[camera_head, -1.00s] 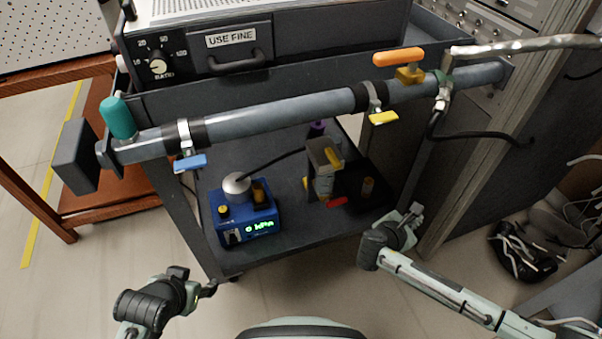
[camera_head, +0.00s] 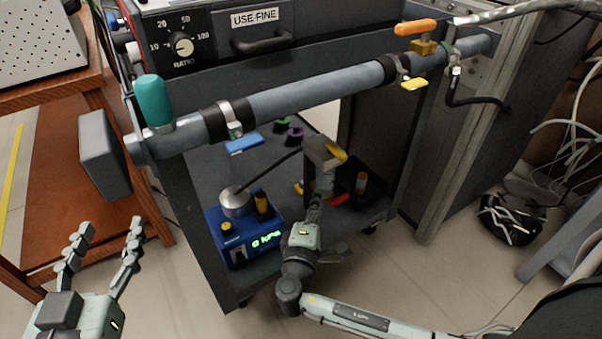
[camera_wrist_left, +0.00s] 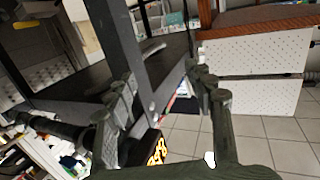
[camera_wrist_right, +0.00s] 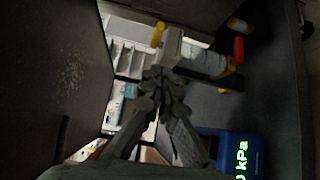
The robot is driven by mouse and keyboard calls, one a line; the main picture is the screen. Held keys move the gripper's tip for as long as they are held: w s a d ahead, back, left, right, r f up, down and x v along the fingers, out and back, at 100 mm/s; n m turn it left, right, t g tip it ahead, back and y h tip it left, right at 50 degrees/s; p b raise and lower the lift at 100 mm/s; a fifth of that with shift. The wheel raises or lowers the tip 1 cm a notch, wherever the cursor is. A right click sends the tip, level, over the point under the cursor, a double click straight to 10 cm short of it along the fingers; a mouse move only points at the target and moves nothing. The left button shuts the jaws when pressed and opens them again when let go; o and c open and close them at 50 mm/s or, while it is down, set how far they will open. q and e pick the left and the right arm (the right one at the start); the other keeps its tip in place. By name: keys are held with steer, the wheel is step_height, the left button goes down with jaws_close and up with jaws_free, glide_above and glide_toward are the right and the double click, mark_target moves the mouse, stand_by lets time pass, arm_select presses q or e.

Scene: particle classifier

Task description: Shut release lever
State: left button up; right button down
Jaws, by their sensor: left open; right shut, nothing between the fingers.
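Which part is the release lever, I cannot tell for certain. A grey block on the cart's lower shelf bears a yellow lever (camera_head: 336,150) on top and a red lever (camera_head: 338,199) low down. The right wrist view shows the yellow lever (camera_wrist_right: 157,34) and red lever (camera_wrist_right: 238,50) too. My right gripper (camera_head: 316,205) is shut and empty, its fingertips close to the grey block (camera_head: 321,155); contact is unclear. A pipe (camera_head: 300,97) above bears a teal handle (camera_head: 154,100), an orange handle (camera_head: 415,27), a blue clamp lever (camera_head: 243,144) and a yellow clamp lever (camera_head: 414,83). My left gripper (camera_head: 110,228) is open and empty.
A blue gauge box (camera_head: 240,236) reading in kPa stands left of my right gripper. A dark plate (camera_head: 104,155) stands off the pipe's left end. A wooden table (camera_head: 75,165) is at left.

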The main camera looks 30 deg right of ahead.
arm_select(q)
steer(key=shift+s+a+r+t, duration=0.15)
steer(key=shift+a+r+t, duration=0.15)
steer(key=shift+r, duration=0.25)
steer(key=shift+s+a+r+t, duration=0.1)
steer(key=shift+a+r+t, duration=0.15)
steer(key=shift+r, duration=0.25)
arm_select(e)
steer(key=shift+a+r+m, duration=0.25)
steer(key=shift+a+m, duration=0.15)
steer(key=shift+a, duration=0.5)
steer(key=shift+w, duration=0.1)
glide_toward(335, 154)
steer(key=w, duration=0.4)
steer(key=d, duration=0.3)
steer(key=shift+w+d+f+b, duration=0.25)
steer(key=shift+d+f+b, duration=0.05)
steer(key=shift+d+f, duration=0.1)
arm_select(q)
steer(key=shift+s+d+r+t+h, duration=0.1)
steer(key=shift+d+r+t+h, duration=0.1)
steer(key=shift+r, duration=0.35)
steer(key=shift+d+r+t+h, duration=0.1)
steer(key=shift+d+r+t, duration=0.05)
steer(key=shift+r, duration=0.35)
arm_select(e)
steer(key=shift+t, duration=0.3)
